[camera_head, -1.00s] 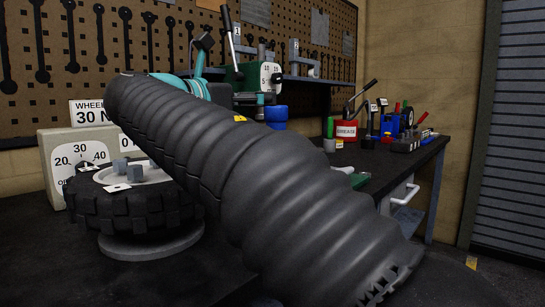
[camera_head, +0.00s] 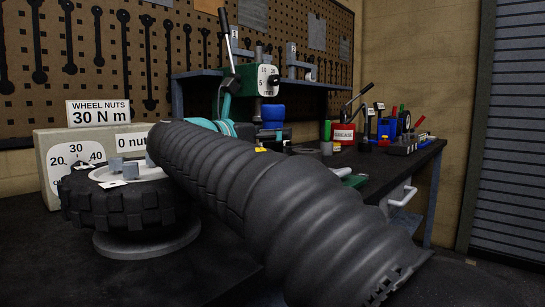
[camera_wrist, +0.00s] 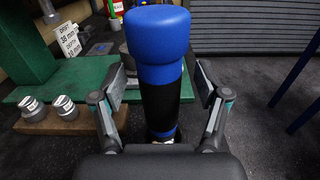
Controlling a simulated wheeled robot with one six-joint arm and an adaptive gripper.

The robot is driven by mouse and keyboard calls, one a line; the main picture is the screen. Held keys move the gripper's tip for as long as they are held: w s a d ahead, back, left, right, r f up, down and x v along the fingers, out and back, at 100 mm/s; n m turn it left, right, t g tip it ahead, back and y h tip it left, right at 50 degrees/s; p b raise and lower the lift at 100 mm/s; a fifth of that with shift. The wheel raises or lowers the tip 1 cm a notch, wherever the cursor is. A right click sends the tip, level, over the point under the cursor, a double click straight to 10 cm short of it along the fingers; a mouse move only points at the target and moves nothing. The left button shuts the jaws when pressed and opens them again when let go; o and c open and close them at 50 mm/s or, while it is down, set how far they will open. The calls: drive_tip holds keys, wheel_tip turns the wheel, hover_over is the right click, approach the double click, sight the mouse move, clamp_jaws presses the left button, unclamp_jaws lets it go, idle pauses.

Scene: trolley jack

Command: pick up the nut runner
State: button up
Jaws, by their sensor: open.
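The nut runner (camera_wrist: 157,100) appears to be the upright tool with a wide blue head and black middle in the wrist view. Its blue top (camera_head: 272,113) and dark lower part also show in the head view, behind my arm. My gripper (camera_wrist: 160,86) is open in the wrist view, with one finger on each side of the tool's black middle. Gaps show between the fingers and the tool, and nothing is held. The tool's foot is partly hidden by my gripper body. My fingers are hard to make out in the head view.
A green press (camera_head: 257,80) stands behind the tool. A wooden block (camera_wrist: 70,122) with metal sockets is left of my gripper in the wrist view. A tyre (camera_head: 125,205) on a round stand is at left. A red grease tin (camera_head: 344,134) is farther right.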

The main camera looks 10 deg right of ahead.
drive_tip(key=shift+w+d, duration=0.4)
drive_tip(key=shift+d, duration=0.2)
clamp_jaws()
drive_tip(key=shift+r, duration=0.1)
